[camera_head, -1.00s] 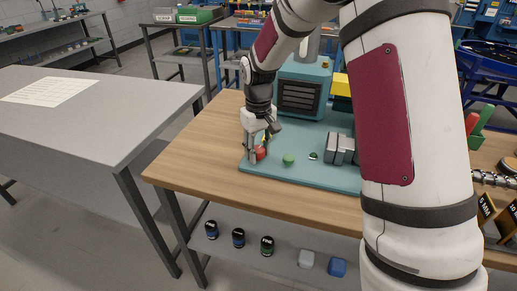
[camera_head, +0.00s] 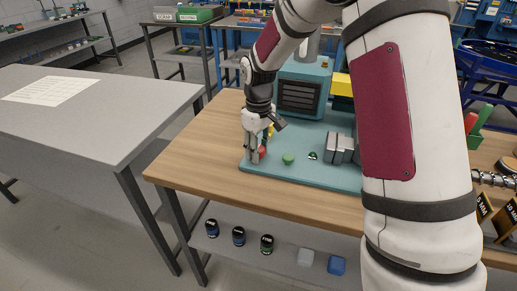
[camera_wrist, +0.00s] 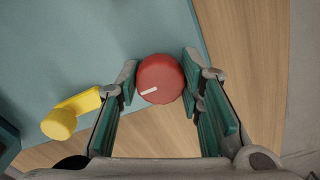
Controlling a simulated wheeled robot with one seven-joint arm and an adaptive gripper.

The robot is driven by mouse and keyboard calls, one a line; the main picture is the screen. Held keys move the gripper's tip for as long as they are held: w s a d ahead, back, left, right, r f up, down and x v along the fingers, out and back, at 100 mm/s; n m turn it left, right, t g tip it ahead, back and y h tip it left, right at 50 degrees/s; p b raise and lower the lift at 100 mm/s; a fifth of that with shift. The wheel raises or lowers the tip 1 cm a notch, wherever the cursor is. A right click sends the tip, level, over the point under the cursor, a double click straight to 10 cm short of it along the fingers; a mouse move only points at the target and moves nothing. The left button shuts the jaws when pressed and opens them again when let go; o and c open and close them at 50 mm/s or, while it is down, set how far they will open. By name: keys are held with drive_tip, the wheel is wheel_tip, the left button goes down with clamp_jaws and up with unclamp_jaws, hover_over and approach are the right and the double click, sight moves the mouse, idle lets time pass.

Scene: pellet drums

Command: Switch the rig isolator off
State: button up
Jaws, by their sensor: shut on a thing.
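A red round knob (camera_wrist: 162,70) with a short white mark sits on the teal base plate (camera_wrist: 100,40), near its edge. I take the knob to be the rig isolator. In the wrist view the white mark lies toward the knob's lower left. My gripper (camera_wrist: 160,80) has its two teal-padded fingers on either side of the knob and is shut on it. In the head view my gripper (camera_head: 257,154) reaches down at the plate's near left corner, and the knob (camera_head: 262,152) is partly hidden by the fingers.
A yellow handle (camera_wrist: 70,115) stands close to my left finger in the wrist view. A green button (camera_head: 288,159) and a grey metal block (camera_head: 340,148) are on the plate to the right. The teal machine housing (camera_head: 302,88) rises behind. A grey table (camera_head: 110,120) stands left.

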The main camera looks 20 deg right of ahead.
sight(259, 148)
drive_tip(key=o, duration=1.2)
drive_tip(key=shift+c, duration=0.2)
wheel_tip(259, 148, up, 12)
